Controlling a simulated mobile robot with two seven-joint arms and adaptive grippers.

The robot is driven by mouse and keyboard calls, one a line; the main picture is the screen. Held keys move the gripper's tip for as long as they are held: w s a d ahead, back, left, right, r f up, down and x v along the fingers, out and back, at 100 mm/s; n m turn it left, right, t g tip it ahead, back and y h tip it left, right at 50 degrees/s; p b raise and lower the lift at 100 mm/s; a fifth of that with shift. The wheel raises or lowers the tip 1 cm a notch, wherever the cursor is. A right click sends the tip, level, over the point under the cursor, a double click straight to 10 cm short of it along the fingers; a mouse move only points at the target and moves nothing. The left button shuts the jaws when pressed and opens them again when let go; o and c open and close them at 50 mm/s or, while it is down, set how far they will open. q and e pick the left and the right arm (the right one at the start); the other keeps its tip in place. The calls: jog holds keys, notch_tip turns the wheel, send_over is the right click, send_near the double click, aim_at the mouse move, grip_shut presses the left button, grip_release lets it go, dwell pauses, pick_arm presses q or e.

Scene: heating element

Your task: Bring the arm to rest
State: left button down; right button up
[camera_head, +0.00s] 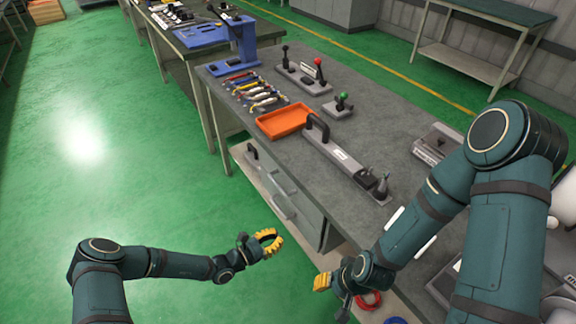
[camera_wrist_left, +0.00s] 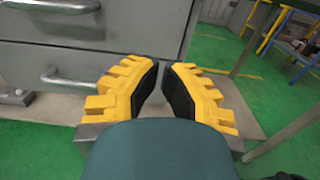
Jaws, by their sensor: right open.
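My left gripper (camera_head: 268,243) has yellow ribbed fingers and hangs over the green floor, in front of the workbench's drawers. In the left wrist view its fingers (camera_wrist_left: 160,70) lean together, with a narrow gap at the tips and nothing between them. Whether that counts as open or shut is unclear. My right gripper (camera_head: 322,283) is low by the bench's near edge, right of the left one. Only part of its yellow fingers shows, and I see nothing held in it. My right arm covers the right of the head view.
Drawer handles (camera_wrist_left: 70,78) face the left gripper. A red ring (camera_head: 368,301) lies near the right gripper. Floor to the left is clear.

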pick_arm(q)
jog(key=s+d+m+g+y, duration=0.3)
jog(key=s+m+g+y, duration=0.2)
jog(key=s+m+g, duration=1)
jog(key=s+a+r+m+t+y, duration=0.3)
jog(key=a+r+m+t+y, duration=0.2)
jog(key=a+r+m+t, duration=0.1)
jog(key=shift+a+r+m+y, duration=0.45)
jog(key=shift+a+m, duration=0.4)
jog(key=shift+m, duration=0.35)
